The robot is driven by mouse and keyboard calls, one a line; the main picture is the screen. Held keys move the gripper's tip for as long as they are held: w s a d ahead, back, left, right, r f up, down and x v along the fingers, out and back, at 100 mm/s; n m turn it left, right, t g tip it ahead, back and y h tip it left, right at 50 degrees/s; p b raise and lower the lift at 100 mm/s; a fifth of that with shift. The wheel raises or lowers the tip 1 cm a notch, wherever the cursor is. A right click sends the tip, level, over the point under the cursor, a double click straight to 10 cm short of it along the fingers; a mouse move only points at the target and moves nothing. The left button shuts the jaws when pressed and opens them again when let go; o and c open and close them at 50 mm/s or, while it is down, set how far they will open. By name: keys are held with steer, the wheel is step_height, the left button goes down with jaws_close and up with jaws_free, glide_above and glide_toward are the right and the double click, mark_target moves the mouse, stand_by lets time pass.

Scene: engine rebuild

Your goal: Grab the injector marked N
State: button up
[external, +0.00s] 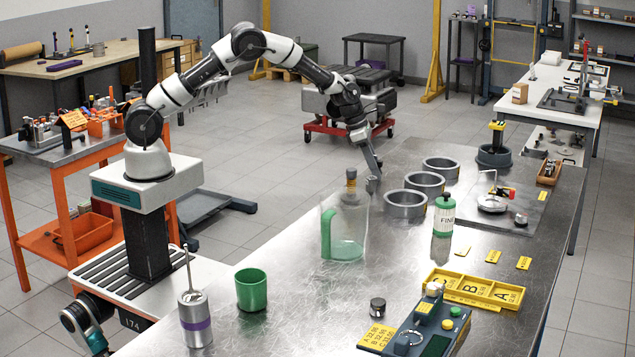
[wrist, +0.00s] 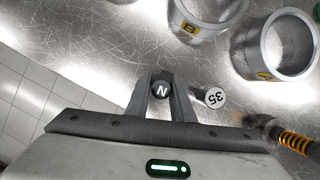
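The injector marked N (wrist: 162,90) shows its dark round top with a white N in the wrist view. My gripper (wrist: 161,86) has one finger on each side of this top, close against it, with no clear gap; its body below is hidden. In the external view my gripper (external: 377,168) points down over the far part of the metal bench, just behind the clear jug. A small grey part (external: 372,185) shows at its fingertips. A second top with a white face marked 35 (wrist: 215,97) stands just right of the fingers in the wrist view.
A clear jug (external: 345,235) with a green handle stands close in front of my gripper. Metal rings (external: 405,205) stand to its right; one in the wrist view bears a yellow B tag (wrist: 188,27). A part with an orange spring (wrist: 295,140) lies near the gripper's right side.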

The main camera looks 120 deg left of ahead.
jaws_close()
